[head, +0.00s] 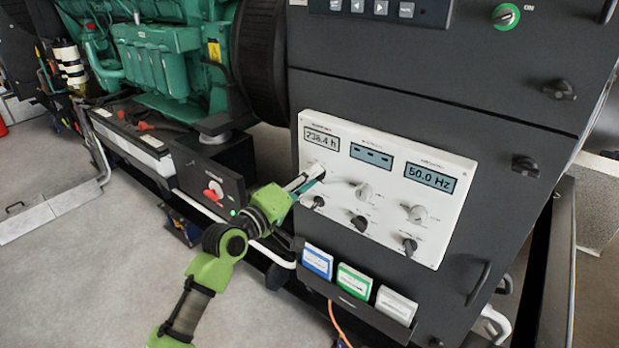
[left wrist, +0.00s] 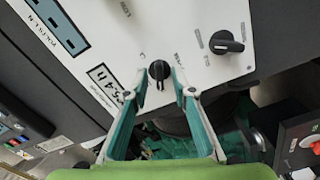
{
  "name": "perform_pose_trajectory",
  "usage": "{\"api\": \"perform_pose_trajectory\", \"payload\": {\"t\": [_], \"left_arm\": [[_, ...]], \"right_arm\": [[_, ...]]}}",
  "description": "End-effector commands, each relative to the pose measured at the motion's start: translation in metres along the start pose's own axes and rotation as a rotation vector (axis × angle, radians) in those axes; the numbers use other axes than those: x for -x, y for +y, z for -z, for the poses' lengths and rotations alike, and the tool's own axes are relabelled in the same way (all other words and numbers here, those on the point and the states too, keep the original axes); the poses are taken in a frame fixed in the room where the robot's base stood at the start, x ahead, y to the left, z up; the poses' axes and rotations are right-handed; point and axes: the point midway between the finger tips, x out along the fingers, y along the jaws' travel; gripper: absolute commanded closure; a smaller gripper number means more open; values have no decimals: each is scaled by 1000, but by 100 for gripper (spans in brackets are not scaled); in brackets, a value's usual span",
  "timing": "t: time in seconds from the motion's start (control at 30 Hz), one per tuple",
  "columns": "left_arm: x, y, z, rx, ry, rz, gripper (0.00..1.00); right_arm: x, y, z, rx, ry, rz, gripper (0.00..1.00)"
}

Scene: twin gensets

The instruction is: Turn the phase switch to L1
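The white control panel (head: 385,180) has three displays above two rows of knobs. My left gripper (head: 313,178) reaches its upper left part, under the hours display, and hides the knob there. In the left wrist view a small black knob (left wrist: 159,70) sits between the two spread fingertips of my left gripper (left wrist: 163,84), with a gap visible on each side. A larger black knob (left wrist: 226,43) is to its right. The panel lettering is too small to tell which knob is the phase switch or where L1 is. My right gripper is not in view.
Light knobs (head: 363,190) and (head: 417,213) and black knobs (head: 360,222) and (head: 410,246) share the panel. A red switch (head: 213,191) and green engine (head: 160,60) are left. Floor at left (head: 90,270) is clear.

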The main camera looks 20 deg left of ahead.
Motion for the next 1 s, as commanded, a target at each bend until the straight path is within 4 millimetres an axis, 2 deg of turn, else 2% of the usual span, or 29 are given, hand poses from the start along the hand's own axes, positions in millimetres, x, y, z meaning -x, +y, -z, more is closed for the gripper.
{"api": "perform_pose_trajectory", "payload": {"t": [0.17,0.27,0.3,0.67,1.0], "left_arm": [[0,0,0,0,0,0,76],[0,0,0,0,0,0,96],[0,0,0,0,0,0,100],[0,-1,0,-25,-1,1,100],[0,0,0,-220,-2,1,100]], "right_arm": [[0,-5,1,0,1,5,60],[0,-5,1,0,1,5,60],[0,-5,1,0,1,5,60],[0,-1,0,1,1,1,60],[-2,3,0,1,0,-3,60]]}}
